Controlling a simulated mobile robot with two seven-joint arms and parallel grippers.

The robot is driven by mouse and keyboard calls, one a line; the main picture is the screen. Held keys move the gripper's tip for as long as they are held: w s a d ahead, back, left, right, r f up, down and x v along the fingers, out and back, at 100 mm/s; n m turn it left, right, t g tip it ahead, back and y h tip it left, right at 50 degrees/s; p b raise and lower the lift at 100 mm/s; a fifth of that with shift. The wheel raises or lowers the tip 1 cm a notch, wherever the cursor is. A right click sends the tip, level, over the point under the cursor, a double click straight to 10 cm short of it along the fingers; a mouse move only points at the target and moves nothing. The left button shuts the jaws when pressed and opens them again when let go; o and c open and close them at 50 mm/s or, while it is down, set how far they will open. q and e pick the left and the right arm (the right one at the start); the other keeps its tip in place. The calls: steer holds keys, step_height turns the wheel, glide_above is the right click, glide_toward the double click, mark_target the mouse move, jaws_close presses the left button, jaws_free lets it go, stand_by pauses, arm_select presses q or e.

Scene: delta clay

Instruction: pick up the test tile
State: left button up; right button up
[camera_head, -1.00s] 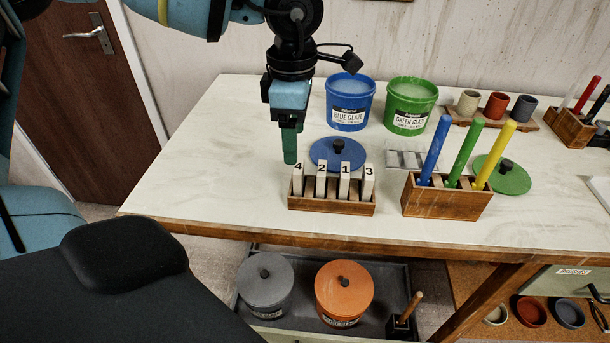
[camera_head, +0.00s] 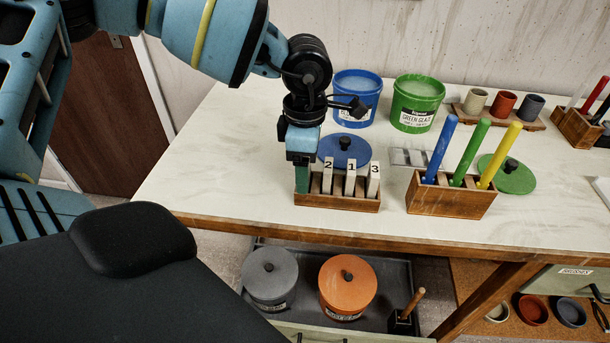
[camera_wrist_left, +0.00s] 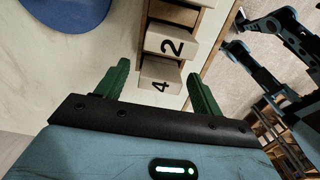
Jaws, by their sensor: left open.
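White test tiles marked with numbers stand upright in a wooden rack (camera_head: 338,202) near the table's front edge. Tile 2 (camera_head: 328,176), tile 1 (camera_head: 350,180) and tile 3 (camera_head: 374,182) show in the head view. Tile 4 is hidden there behind my left gripper (camera_head: 302,178), which points down at the rack's left end. In the left wrist view, tile 4 (camera_wrist_left: 160,86) lies between the two open green fingers of my left gripper (camera_wrist_left: 158,72), with gaps at its sides. Tile 2 (camera_wrist_left: 171,45) is just beyond it. My right gripper is not in view.
A blue lid (camera_head: 344,150) lies right behind the rack. A wooden box (camera_head: 449,197) with blue, green and yellow sticks stands to the right. Blue (camera_head: 352,112) and green glaze buckets (camera_head: 415,119) stand farther back. The table's left part is clear.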

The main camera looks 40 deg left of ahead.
arm_select(q)
steer(key=shift+c, duration=1)
steer(key=c, duration=0.9)
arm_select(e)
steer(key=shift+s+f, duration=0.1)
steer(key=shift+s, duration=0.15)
arm_select(q)
steer(key=shift+r, duration=0.1)
steer(key=shift+r, duration=0.4)
step_height(320, 180, up, 17)
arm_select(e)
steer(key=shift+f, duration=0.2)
